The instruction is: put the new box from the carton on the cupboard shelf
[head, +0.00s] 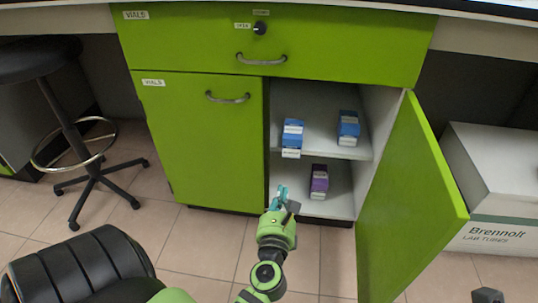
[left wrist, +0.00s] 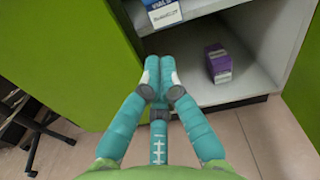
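The green cupboard stands open, its right door (head: 412,200) swung out to the right. On its upper shelf (head: 322,147) are a blue box (head: 292,133) at the left, by a white label, and another blue box (head: 348,127) at the right. A purple box (head: 319,181) stands on the cupboard floor; it also shows in the left wrist view (left wrist: 217,63). The white carton (head: 492,160), marked Brennolt Lab Tubes, stands right of the door. My left gripper (head: 279,192) is before the opening, below the left blue box, fingers together and empty (left wrist: 159,68).
The left cupboard door (head: 205,140) and the drawer (head: 270,45) above are shut. A black stool (head: 75,135) stands at the left on the tiled floor. The open door stands between the cupboard opening and the carton. The floor before the cupboard is mostly clear.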

